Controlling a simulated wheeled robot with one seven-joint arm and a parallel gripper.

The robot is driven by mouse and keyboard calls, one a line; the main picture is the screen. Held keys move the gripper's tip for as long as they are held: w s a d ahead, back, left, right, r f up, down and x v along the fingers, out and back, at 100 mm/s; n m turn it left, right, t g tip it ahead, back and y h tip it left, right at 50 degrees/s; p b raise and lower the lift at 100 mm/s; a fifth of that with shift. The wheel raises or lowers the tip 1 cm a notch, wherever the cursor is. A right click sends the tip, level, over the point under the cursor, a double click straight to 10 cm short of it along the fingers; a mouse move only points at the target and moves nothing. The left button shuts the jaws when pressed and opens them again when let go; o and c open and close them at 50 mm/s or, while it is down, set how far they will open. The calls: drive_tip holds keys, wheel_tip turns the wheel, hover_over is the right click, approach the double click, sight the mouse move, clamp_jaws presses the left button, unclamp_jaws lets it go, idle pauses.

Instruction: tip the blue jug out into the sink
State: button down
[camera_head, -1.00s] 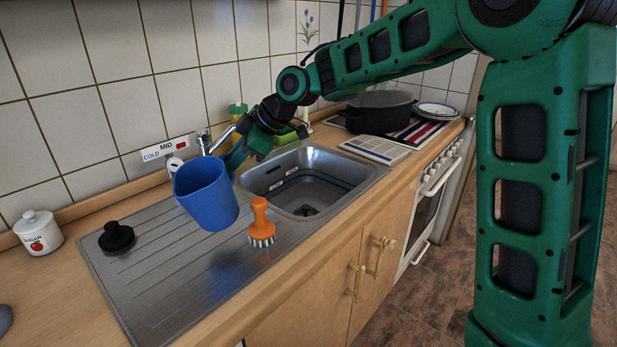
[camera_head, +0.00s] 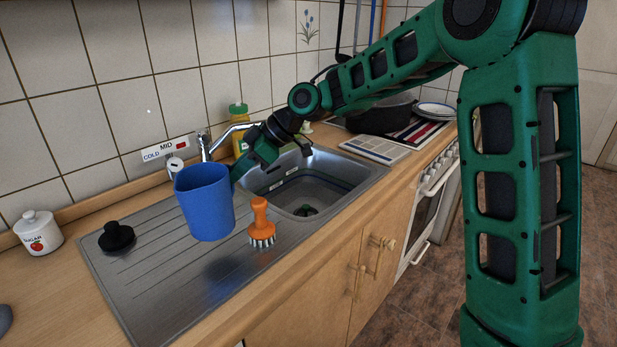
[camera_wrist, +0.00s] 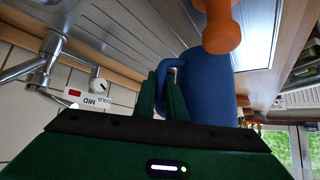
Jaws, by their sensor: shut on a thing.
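The blue jug (camera_head: 207,203) hangs in the air above the ribbed drainer, left of the sink (camera_head: 318,183). It is nearly upright, with its rim up. My gripper (camera_head: 240,172) is behind and to the right of it, shut on its handle. In the wrist view my gripper's green fingers (camera_wrist: 164,95) close on the handle of the blue jug (camera_wrist: 208,88). The jug's inside is mostly hidden, so I cannot tell what it holds. The sink basin shows a dark drain at its bottom.
An orange brush (camera_head: 261,222) stands on the drainer between jug and sink. The tap (camera_head: 225,137) reaches over near my gripper. A yellow bottle with a green cap (camera_head: 239,125) stands behind.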

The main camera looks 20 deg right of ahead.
drive_tip(key=s, duration=0.1)
drive_tip(key=s+d+r, duration=0.1)
drive_tip(key=s+r, duration=0.1)
drive_tip(key=shift+s+d+r, duration=0.2)
drive_tip(key=shift+s+d, duration=0.1)
drive_tip(key=shift+d, duration=0.1)
